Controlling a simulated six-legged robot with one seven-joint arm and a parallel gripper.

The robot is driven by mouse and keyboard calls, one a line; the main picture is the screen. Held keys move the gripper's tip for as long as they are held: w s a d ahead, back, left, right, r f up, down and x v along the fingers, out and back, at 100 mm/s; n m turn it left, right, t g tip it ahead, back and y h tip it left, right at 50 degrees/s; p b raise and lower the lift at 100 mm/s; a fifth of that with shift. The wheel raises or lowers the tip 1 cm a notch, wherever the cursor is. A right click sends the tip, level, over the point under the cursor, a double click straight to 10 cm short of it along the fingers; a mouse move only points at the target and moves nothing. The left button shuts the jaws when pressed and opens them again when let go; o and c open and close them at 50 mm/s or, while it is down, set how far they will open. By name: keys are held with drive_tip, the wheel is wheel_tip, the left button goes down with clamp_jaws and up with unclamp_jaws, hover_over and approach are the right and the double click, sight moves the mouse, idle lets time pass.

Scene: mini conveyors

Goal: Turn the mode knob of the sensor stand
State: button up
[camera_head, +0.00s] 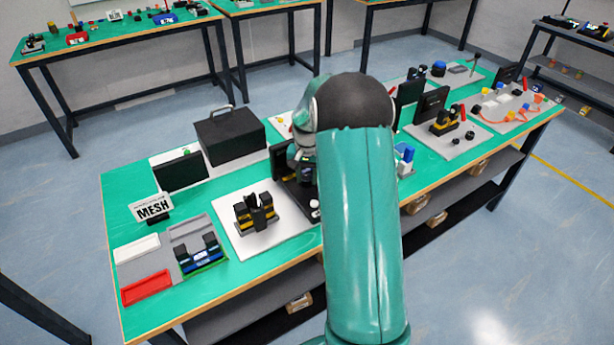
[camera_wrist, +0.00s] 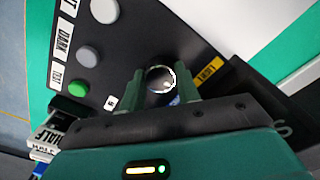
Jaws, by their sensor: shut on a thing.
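The sensor stand's black panel (camera_wrist: 150,35) fills the upper part of the wrist view. It carries two grey buttons (camera_wrist: 87,57), a green button (camera_wrist: 78,89) and white labels, one reading DARK. A round knob (camera_wrist: 159,73) with a pale, shiny rim sits between the two green fingers of my gripper (camera_wrist: 162,86). The fingers close on it from both sides. A yellow label (camera_wrist: 210,70) lies just right of the knob. In the head view my arm hides most of the stand; part of its dark base (camera_head: 291,192) shows left of the arm.
A black box (camera_head: 230,137), a MESH sign (camera_head: 152,207) and a grey plate with a black-and-yellow device (camera_head: 257,215) stand left of my arm on the green table (camera_head: 125,180). More devices (camera_head: 447,122) stand to the right. A white block reading HALF (camera_wrist: 47,142) is near my gripper.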

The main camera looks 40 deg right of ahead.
sight(306, 178)
drive_tip(key=n, duration=0.5)
drive_tip(key=shift+n, duration=0.4)
idle(0.3)
drive_tip(key=o, duration=1)
drive_tip(key=shift+c, duration=0.2)
wheel_tip(306, 178, up, 14)
drive_tip(key=shift+a, duration=0.1)
